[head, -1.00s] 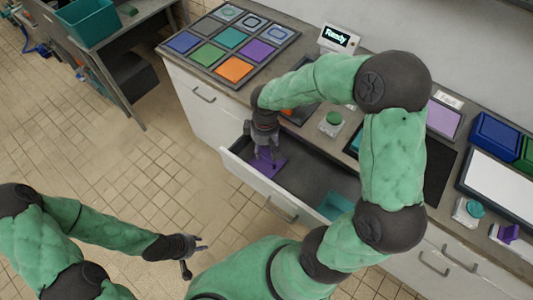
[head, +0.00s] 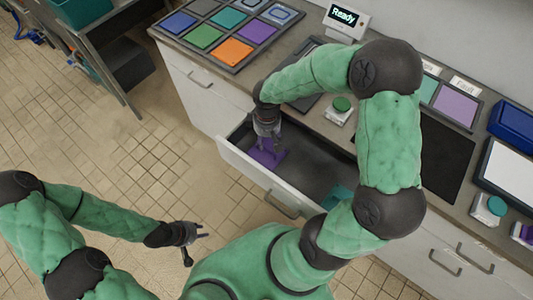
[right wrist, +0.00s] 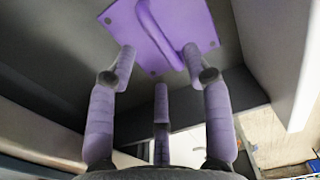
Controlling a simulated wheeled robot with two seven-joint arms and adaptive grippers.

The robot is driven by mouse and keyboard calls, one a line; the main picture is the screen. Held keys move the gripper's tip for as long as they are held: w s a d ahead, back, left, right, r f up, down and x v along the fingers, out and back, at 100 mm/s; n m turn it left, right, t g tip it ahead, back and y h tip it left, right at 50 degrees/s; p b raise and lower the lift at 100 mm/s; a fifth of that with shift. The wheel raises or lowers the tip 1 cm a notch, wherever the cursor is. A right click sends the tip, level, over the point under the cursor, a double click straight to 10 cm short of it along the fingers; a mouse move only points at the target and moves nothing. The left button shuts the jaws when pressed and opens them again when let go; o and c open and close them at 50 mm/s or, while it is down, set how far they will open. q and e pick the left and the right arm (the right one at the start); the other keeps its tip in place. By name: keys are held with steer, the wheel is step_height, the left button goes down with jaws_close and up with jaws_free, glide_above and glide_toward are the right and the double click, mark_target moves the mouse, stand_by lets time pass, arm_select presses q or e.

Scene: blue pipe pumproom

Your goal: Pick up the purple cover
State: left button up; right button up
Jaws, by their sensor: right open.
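The purple cover (head: 262,158) lies flat in the left end of the open drawer. In the right wrist view the cover (right wrist: 192,22) is a thin plate with a raised bar-like handle and small corner holes. My right gripper (head: 271,146) reaches down into the drawer just over the cover. In the right wrist view its purple-tinted fingers (right wrist: 158,62) are spread, with the handle between the upper two and nothing gripped. Whether the fingertips touch the plate I cannot tell. My left gripper (head: 197,241) is open and empty over the floor, away from the drawer.
The open drawer (head: 238,168) has walls close around my right gripper. A teal piece (head: 338,196) lies at its right end. On the counter are a tray of coloured plates (head: 232,52), a green button (head: 342,104) and a "Ready" display (head: 344,18).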

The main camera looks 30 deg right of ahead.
steer(key=f+b, duration=0.3)
steer(key=f, duration=0.2)
steer(key=shift+s+f, duration=0.15)
steer(key=shift+s, duration=0.05)
jaws_close()
